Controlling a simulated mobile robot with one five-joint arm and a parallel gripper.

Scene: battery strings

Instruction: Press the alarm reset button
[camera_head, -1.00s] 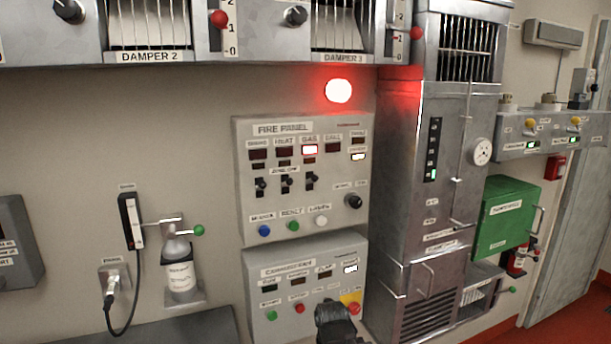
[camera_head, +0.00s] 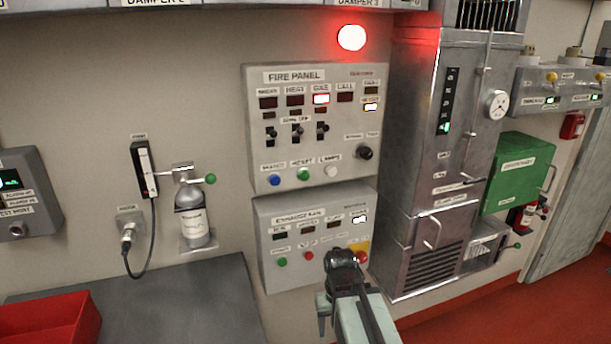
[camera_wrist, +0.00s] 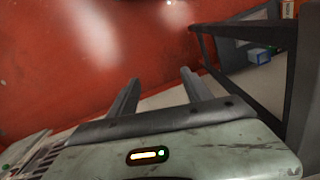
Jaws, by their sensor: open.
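The fire panel (camera_head: 258,130) is a grey box on the wall in the head view. Along its lower edge sit a blue button (camera_head: 275,180), a green button labelled RESET (camera_head: 303,174) and a white button (camera_head: 331,170). The GAS indicator (camera_head: 321,99) glows, and a bright red alarm lamp (camera_head: 351,38) is lit above the panel. Part of my arm shows at the bottom, below and right of the green button and apart from it. My gripper (camera_wrist: 160,77) is open and empty in the wrist view, with red floor beyond its fingers.
The exhaust fan panel (camera_head: 265,262) hangs directly below, partly behind my arm. A tall metal cabinet (camera_head: 415,150) stands to the right. A grey bench (camera_head: 190,300) with a red bin (camera_head: 60,325) lies at lower left. A bottle (camera_head: 193,215) hangs left of the panels.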

